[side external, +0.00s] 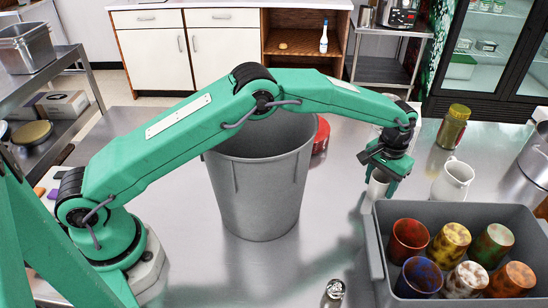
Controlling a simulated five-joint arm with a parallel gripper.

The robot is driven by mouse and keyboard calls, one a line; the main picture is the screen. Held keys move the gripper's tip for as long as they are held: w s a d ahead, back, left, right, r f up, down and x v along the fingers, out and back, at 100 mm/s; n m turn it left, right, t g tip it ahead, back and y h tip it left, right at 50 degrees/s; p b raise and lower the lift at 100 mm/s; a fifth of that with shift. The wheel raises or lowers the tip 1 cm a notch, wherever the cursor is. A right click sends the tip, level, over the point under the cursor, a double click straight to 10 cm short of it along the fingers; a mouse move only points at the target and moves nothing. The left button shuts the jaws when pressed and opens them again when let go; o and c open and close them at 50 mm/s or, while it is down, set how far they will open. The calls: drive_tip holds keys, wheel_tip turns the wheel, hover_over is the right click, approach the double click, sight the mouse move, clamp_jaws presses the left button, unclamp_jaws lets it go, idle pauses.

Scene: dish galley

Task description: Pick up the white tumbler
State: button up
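A small white piece, likely the white tumbler (377,188), shows just below my gripper on the steel table, left of the grey crate. Most of it is hidden behind the gripper and the crate's corner. My gripper (381,177) points down over it, with its fingers at or around its top. I cannot tell whether the fingers touch it or how far apart they are.
The grey crate (464,212) holds several coloured tumblers at the right front. A white jug (453,180) stands behind it, near a yellow-green can (453,127). A large grey bin (262,185) stands under my arm. A shaker (333,292) is at the front.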

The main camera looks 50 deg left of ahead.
drive_tip(key=c, duration=0.4)
drive_tip(key=shift+o, duration=0.2)
wheel_tip(320, 180, up, 10)
idle(0.4)
idle(0.5)
